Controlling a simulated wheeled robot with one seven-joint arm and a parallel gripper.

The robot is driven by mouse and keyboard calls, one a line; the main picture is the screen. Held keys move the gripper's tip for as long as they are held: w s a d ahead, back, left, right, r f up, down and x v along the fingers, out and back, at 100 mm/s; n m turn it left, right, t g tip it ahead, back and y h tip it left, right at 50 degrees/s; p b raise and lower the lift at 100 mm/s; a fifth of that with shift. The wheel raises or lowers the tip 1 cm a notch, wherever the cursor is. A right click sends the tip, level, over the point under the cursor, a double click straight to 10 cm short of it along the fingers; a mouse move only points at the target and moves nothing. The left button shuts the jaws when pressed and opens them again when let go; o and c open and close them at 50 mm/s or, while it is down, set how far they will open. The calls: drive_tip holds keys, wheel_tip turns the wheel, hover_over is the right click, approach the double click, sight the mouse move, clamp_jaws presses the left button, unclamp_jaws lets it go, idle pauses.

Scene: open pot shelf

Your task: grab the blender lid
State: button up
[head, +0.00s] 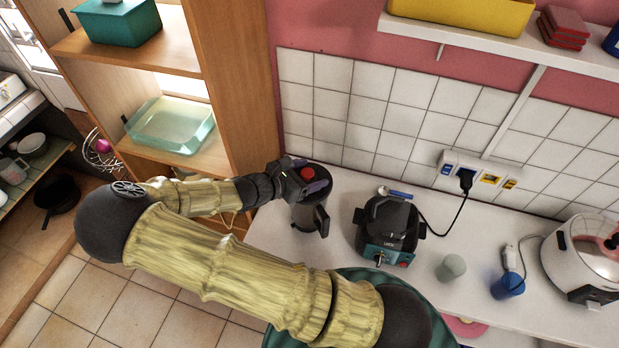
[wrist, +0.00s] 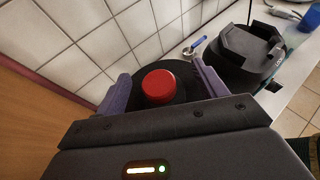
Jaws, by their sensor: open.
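The blender lid (wrist: 158,86) is a dark disc with a raised red knob, and it sits on top of the dark blender jug (head: 311,216). In the head view the lid's red knob (head: 308,173) shows at the left end of the counter. My gripper (head: 307,181) is at the lid. In the wrist view the purple fingers of my gripper (wrist: 160,85) are spread, one on each side of the red knob. They look apart from the knob. Whether they touch the lid's rim is hard to tell.
A grey cup (head: 450,267), a blue cup (head: 508,285) and a silver cooker (head: 585,255) stand further right. The tiled wall (head: 350,110) is close behind; a wooden shelf (head: 235,90) is at left.

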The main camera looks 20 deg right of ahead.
drive_tip(key=shift+w+d+f, duration=0.3)
drive_tip(key=shift+d+f, duration=0.05)
drive_tip(key=shift+d, duration=0.1)
drive_tip(key=shift+s+d, duration=0.1)
drive_tip(key=shift+d, duration=0.05)
drive_tip(key=shift+c, duration=0.2)
drive_tip(key=c, duration=1)
